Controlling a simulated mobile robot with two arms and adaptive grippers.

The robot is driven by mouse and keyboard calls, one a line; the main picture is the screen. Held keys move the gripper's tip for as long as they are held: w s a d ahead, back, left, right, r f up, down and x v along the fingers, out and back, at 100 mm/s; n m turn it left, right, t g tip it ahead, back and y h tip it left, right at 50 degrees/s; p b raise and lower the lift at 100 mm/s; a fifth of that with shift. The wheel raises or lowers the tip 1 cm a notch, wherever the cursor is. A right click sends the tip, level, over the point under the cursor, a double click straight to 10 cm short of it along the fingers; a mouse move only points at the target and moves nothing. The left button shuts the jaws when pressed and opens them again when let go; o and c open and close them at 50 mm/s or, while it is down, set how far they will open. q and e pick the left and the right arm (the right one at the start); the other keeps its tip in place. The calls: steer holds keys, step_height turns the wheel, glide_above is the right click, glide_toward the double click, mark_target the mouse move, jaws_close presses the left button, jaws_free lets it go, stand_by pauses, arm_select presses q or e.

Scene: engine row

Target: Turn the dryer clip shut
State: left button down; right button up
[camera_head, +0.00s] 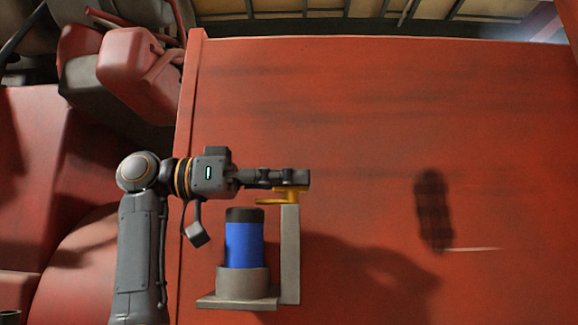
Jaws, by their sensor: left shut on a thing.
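The dryer (244,244) is a blue cylinder with a dark cap, standing upright in a grey bracket (290,262) with a round cup and a tall post. The yellow dryer clip (276,201) is at the top of the post, reaching left above the right part of the dark cap. My left gripper (292,181) comes in from the left, above the dryer, and is shut on the clip at the post's top. The fingers hide part of the clip. My right gripper is not in view.
A large red panel (400,120) fills the space behind the bracket. A dark oval patch (433,211) shows on it at the right. Red canisters (138,75) stand at the upper left. The space right of the post looks clear.

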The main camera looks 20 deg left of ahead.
arm_select(q)
steer(key=shift+f+g, duration=0.1)
steer(key=shift+g, duration=0.2)
steer(key=c, duration=1.5)
jaws_free()
steer(key=shift+d, duration=0.1)
steer(key=shift+o, duration=0.2)
steer(key=v, duration=1.2)
